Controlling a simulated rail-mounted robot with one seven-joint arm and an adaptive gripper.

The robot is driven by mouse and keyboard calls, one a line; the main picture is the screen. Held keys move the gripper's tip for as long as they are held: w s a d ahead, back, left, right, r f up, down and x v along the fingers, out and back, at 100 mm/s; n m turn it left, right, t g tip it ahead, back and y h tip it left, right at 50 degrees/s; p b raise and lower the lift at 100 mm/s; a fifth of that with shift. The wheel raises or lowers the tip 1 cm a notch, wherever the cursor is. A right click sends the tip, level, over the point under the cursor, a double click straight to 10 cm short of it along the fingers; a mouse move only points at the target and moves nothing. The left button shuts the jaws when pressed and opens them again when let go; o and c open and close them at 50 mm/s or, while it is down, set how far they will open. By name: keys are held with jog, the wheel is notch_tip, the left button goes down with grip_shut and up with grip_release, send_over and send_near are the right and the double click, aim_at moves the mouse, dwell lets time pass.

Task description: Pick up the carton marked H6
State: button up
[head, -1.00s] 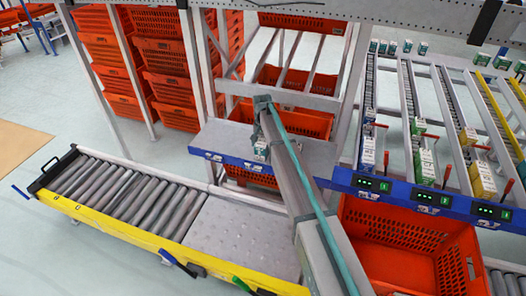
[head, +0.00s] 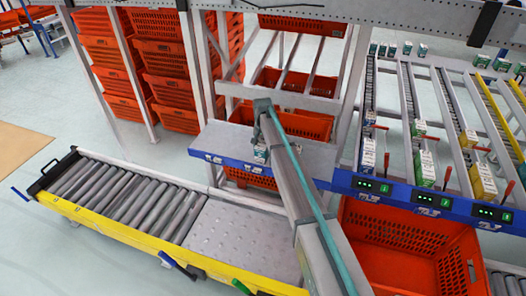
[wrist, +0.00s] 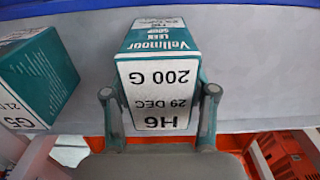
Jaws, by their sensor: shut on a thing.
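The carton marked H6 (wrist: 156,92) is teal with a white label reading "H6, 29 DEC, 200 G", upside down in the wrist view. My gripper (wrist: 159,97) is shut on it, with one finger against each side. In the head view my gripper (head: 259,143) is low over the grey shelf with the blue front edge, and the carton is small and partly hidden there. I cannot tell whether the carton touches the shelf.
A teal carton marked G5 (wrist: 38,82) stands to the left in the wrist view. The grey shelf (head: 222,137) has orange totes behind and below it. A roller conveyor (head: 125,195) lies at left, an empty orange tote (head: 405,240) at right. Sloped lanes with cartons stand at right.

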jog(key=shift+r, duration=0.1)
notch_tip(320, 180, up, 6)
jog(key=shift+f+p, duration=0.1)
jog(key=shift+p, duration=1)
